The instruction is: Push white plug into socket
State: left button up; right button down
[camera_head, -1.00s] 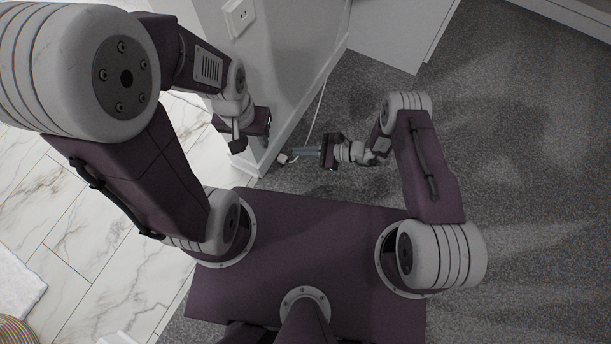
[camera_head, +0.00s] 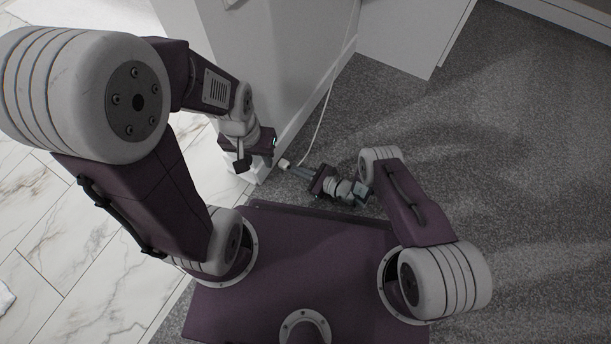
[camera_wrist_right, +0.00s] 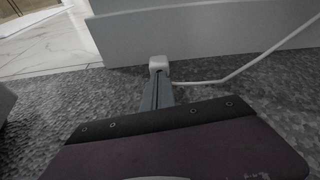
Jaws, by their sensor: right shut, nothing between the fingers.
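The white plug (camera_head: 284,163) lies on the grey carpet near the wall corner, with its white cord running up along the wall base. My right gripper (camera_head: 297,171) is low over the carpet, its shut, empty fingers pointing at the plug. In the right wrist view, the plug (camera_wrist_right: 158,62) sits right at the fingertips (camera_wrist_right: 157,78); I cannot tell whether they touch. My left gripper (camera_head: 257,150) hangs beside the wall corner, left of the plug; its finger opening is not clear. Only a sliver of the wall socket (camera_head: 231,3) shows at the top edge.
The white wall's baseboard (camera_head: 310,104) runs beside the cord (camera_head: 322,122). A white cabinet (camera_head: 410,35) stands at the back. Marble tile (camera_head: 60,235) lies left of the wall, and open carpet (camera_head: 530,160) lies to the right.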

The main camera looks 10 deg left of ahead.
jog(key=shift+w+a+f, duration=0.15)
jog(key=shift+w+a, duration=0.1)
jog(key=shift+a, duration=0.3)
jog(key=shift+w+a, duration=0.2)
jog(key=shift+a, duration=0.3)
jog(key=shift+s+d+p, duration=0.25)
jog(key=shift+s+d, duration=0.05)
jog(key=shift+d, duration=0.45)
jog(key=shift+s+d+p, duration=0.2)
jog(key=shift+s+d, duration=0.05)
jog(key=shift+d, duration=0.45)
jog(key=p+v, duration=0.3)
jog(key=v, duration=0.2)
jog(key=p+v, duration=0.2)
jog(key=v, duration=0.1)
jog(key=shift+r+p, duration=0.3)
jog(key=shift+p, duration=0.05)
jog(key=shift+s+d+f, duration=0.1)
jog(key=shift+s+d, duration=0.15)
jog(key=shift+d, duration=0.2)
